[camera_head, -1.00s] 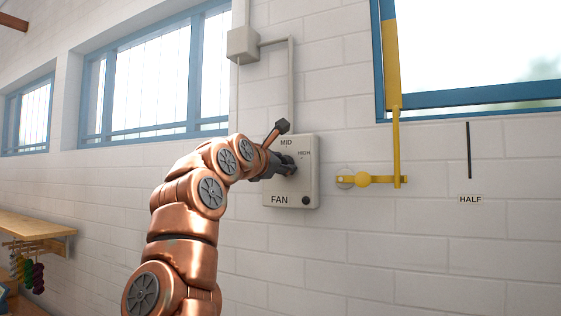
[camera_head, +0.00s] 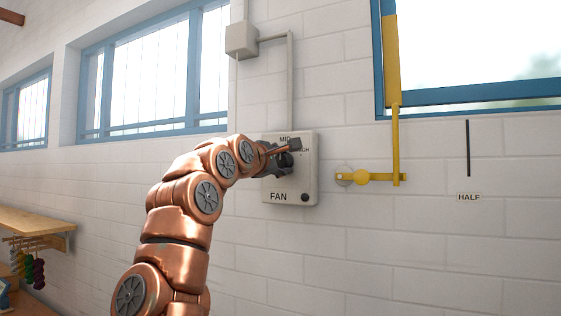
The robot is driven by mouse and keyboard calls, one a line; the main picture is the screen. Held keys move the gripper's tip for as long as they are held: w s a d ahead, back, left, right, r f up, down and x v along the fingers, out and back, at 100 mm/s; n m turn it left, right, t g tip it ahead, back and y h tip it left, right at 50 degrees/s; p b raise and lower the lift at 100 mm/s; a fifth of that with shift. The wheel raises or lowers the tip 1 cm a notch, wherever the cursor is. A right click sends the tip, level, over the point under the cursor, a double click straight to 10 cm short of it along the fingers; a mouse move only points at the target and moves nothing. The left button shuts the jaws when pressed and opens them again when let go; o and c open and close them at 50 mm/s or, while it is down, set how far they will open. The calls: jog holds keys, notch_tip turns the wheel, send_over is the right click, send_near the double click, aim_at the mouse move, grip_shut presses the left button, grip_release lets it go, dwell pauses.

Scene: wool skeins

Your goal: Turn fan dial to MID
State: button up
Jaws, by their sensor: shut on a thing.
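The fan control box (camera_head: 308,180) is a pale grey panel on the white brick wall. It carries the labels FAN (camera_head: 278,197) at the bottom and MID (camera_head: 285,139) at the top. The HIGH label at upper right is partly covered by a bar on my wrist. My gripper (camera_head: 284,160) is at the middle of the panel, shut on the fan dial. The dial is mostly hidden by the gripper, so I cannot tell where its pointer stands. A small dark round knob (camera_head: 305,197) sits at the panel's lower right.
A yellow lever (camera_head: 375,178) with an upright yellow rod is right of the box. A wooden shelf (camera_head: 30,225) with hanging skeins is at lower left. The wall below the box is clear.

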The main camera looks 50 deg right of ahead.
dwell(0.3)
jog(key=o, duration=1.1)
jog(key=shift+v, duration=6.05)
jog(key=shift+r, duration=0.1)
